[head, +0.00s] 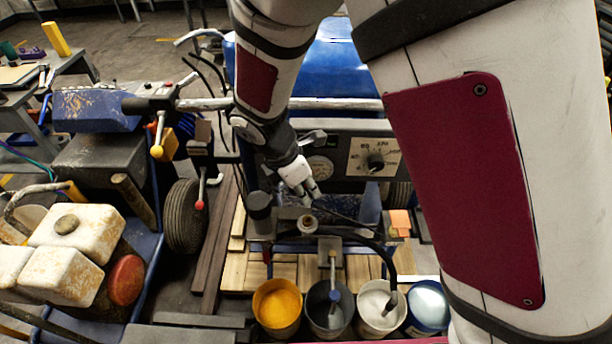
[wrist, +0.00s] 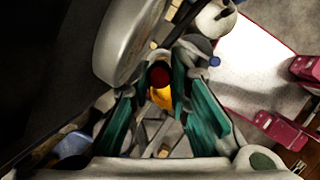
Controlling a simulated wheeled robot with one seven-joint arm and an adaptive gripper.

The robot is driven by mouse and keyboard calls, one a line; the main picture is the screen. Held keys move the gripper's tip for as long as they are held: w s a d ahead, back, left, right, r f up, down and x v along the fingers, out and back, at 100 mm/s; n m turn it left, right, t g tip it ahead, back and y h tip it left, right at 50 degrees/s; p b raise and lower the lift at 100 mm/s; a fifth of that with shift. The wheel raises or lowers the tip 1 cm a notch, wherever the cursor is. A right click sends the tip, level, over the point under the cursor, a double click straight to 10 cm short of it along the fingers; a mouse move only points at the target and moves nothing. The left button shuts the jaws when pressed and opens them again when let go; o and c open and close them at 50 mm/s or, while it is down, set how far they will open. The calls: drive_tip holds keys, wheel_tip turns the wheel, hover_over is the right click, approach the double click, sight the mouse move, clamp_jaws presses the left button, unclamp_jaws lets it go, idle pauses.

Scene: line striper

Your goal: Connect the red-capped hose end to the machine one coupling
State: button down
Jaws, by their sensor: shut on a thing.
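My gripper (head: 309,190) reaches down in front of the machine's gauge panel (head: 345,157). In the wrist view, my gripper (wrist: 164,82) has its teal-padded fingers closed in around a dark red round end (wrist: 160,76), which looks like the red cap of the hose end. The rest of that hose end is mostly hidden by the fingers. In the head view, a round brass-like fitting (head: 307,223) stands just below my gripper, apart from it. I cannot tell whether it is the machine one coupling.
Paint buckets stand at the front, one yellow (head: 277,305), one grey (head: 328,308), one white (head: 378,305). A black hose (head: 362,231) arches into the white one. A wheel (head: 184,216) and stained white tanks (head: 75,232) are at left. Wooden planks (head: 235,270) lie below.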

drive_tip(key=shift+f+b, duration=1.05)
drive_tip(key=shift+f, duration=1.25)
drive_tip(key=shift+s+f, duration=0.1)
drive_tip(key=shift+f, duration=0.35)
idle(0.4)
drive_tip(key=shift+r, duration=0.35)
drive_tip(key=shift+f, duration=0.35)
idle(2.1)
drive_tip(key=shift+r+p, duration=0.15)
drive_tip(key=shift+p, duration=0.2)
drive_tip(key=shift+r, duration=0.2)
idle(1.5)
